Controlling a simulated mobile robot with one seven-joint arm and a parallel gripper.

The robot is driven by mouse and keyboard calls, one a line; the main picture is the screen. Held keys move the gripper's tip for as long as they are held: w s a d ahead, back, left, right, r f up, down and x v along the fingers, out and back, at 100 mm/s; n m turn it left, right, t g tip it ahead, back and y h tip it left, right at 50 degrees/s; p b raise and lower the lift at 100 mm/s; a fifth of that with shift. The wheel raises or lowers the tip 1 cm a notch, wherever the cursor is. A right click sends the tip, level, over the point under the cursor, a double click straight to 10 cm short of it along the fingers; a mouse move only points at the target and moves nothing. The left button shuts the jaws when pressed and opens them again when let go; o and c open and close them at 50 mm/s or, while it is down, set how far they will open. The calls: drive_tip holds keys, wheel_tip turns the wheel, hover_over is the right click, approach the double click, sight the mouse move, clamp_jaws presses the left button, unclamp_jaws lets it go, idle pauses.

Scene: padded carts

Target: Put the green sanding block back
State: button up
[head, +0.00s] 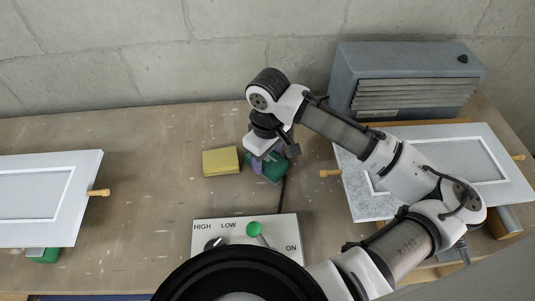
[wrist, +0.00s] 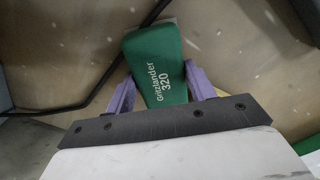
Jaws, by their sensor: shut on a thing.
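The green sanding block (head: 271,171) is under my gripper (head: 262,157) in the head view, partly hidden by it. In the wrist view the block (wrist: 155,60) is a green wedge-like shape with white print reading "Gritzlander 320". The two purple fingers of my gripper (wrist: 158,92) press on its two sides, so the gripper is shut on it. I cannot tell whether the block touches the bench or hangs just above it.
A yellow block (head: 221,161) lies just left of the gripper. A control box (head: 215,232) with a green-knobbed lever stands in front. White panels lie at left (head: 75,195) and right (head: 480,160). The bench's back left is clear.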

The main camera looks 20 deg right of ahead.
sight(268, 158)
drive_tip(key=shift+f, duration=0.2)
drive_tip(key=o, duration=1)
drive_tip(key=shift+c, duration=0.2)
drive_tip(key=shift+r, duration=0.1)
wheel_tip(268, 158, up, 12)
drive_tip(key=b, duration=0.1)
drive_tip(key=shift+r, duration=0.15)
